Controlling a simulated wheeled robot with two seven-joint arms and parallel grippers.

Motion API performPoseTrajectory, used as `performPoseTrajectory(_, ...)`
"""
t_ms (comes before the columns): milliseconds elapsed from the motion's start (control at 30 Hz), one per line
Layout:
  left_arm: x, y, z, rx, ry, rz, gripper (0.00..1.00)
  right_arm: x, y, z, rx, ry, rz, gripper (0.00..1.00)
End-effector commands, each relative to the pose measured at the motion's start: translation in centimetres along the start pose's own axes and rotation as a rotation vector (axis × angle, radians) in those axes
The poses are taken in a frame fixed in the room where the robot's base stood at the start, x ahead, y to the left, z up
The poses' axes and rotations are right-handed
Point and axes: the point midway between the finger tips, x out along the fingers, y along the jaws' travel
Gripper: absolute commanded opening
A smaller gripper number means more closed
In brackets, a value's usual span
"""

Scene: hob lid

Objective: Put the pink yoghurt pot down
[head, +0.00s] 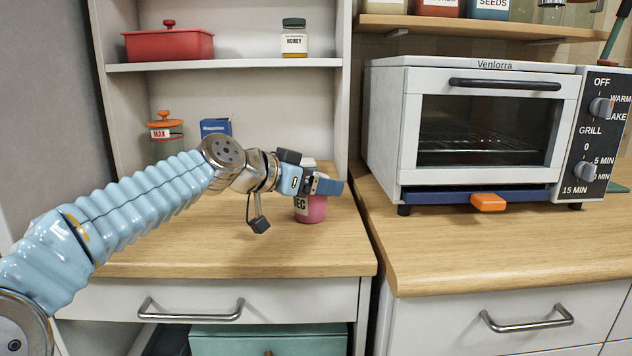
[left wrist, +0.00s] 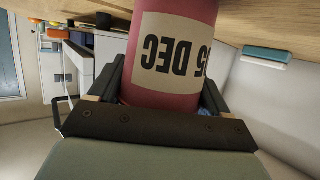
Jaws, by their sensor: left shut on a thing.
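The pink yoghurt pot (head: 313,213) is upright over the left wooden counter, near its right end. Its cream label shows part of a date. My left gripper (head: 328,186) reaches in from the left and is shut around the pot, hiding its middle. In the left wrist view the pot (left wrist: 172,90) sits between the two fingers of the left gripper (left wrist: 160,95), with its label upside down. I cannot tell whether its base touches the counter. My right gripper is not in view.
The left counter (head: 220,250) has bare wood in front of the pot. A jar with an orange lid (head: 166,135) and a blue box (head: 216,127) stand behind my arm. A white toaster oven (head: 480,130) stands on the right counter (head: 480,240), beyond a gap.

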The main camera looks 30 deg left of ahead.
Motion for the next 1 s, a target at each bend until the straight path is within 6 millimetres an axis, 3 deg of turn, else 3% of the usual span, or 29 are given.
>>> performPoseTrajectory(67,0.1,0.0,0.3,0.0,0.001,0.0,0.39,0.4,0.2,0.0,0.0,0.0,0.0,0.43)
performPoseTrajectory(100,0.1,0.0,0.3,0.0,0.0,0.0,0.8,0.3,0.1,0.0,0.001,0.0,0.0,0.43)
performPoseTrajectory(233,0.1,0.0,0.2,0.0,-0.001,0.0,1.0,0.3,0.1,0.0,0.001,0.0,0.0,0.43)
performPoseTrajectory(567,-0.2,0.0,-0.3,0.0,0.0,0.0,1.0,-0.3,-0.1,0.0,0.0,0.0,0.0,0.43)
performPoseTrajectory(1000,-9.5,-0.1,0.0,0.0,0.003,-0.002,1.0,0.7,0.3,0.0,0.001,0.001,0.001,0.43)
